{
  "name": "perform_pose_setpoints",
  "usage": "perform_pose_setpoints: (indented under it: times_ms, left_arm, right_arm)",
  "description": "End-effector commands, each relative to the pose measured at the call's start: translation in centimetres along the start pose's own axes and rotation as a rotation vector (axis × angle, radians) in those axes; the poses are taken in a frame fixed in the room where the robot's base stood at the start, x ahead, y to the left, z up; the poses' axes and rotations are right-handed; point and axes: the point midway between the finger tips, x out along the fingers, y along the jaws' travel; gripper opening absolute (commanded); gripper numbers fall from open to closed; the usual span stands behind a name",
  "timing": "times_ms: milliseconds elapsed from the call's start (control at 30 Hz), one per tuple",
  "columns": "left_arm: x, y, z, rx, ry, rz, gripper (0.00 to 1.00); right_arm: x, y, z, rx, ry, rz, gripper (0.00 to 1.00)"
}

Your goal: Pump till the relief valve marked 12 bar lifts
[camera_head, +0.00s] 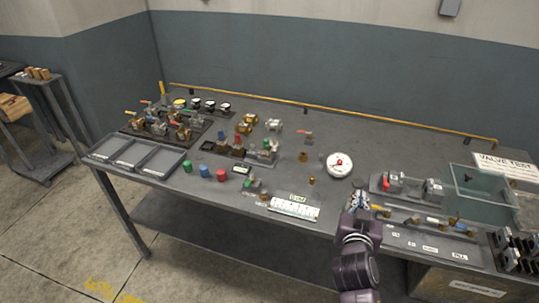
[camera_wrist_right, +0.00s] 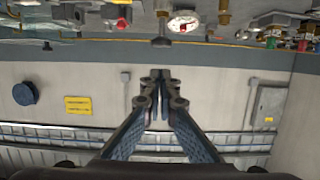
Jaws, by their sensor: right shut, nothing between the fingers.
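My right gripper (camera_head: 358,198) is over the front part of the bench, left of the grey clamp fixture (camera_head: 407,188). Its blue fingers (camera_wrist_right: 161,78) are together in the right wrist view, with nothing between them. A round white gauge with a red centre (camera_head: 340,165) is on the bench just behind the gripper; it also shows in the right wrist view (camera_wrist_right: 184,22). Several small brass and steel valves (camera_head: 250,122) stand around the bench. I cannot read a 12 bar mark on any, and cannot pick out the pump for certain. My left gripper is out of view.
Grey trays (camera_head: 140,157) lie at the bench's left end. Green, blue and red caps (camera_head: 205,171) and a white labelled card (camera_head: 294,208) are near the front edge. A clear bin (camera_head: 478,186) and a "VALVE TEST" sign (camera_head: 506,166) are at the right. The back middle is fairly clear.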

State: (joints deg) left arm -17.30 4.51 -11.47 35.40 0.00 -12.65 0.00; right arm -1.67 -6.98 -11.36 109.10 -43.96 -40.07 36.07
Motion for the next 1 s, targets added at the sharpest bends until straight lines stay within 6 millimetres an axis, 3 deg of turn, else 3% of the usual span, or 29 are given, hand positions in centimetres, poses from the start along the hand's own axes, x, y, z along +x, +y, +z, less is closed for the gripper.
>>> perform_pose_setpoints:
  times_ms: [267,633,767,1000]
  left_arm:
    - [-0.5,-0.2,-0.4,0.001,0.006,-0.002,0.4]
    - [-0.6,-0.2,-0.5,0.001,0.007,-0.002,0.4]
    - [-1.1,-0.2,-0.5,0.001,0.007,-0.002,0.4]
    - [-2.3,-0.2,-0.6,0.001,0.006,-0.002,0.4]
  right_arm:
    - [-0.8,-0.1,-3.3,-0.002,-0.006,0.001,0.0]
    - [-0.5,-0.1,-3.4,-0.006,-0.008,0.002,0.0]
    - [0.7,-0.2,-3.4,-0.008,-0.009,0.002,0.0]
    - [4.8,-0.1,-3.5,-0.008,-0.009,0.003,0.0]
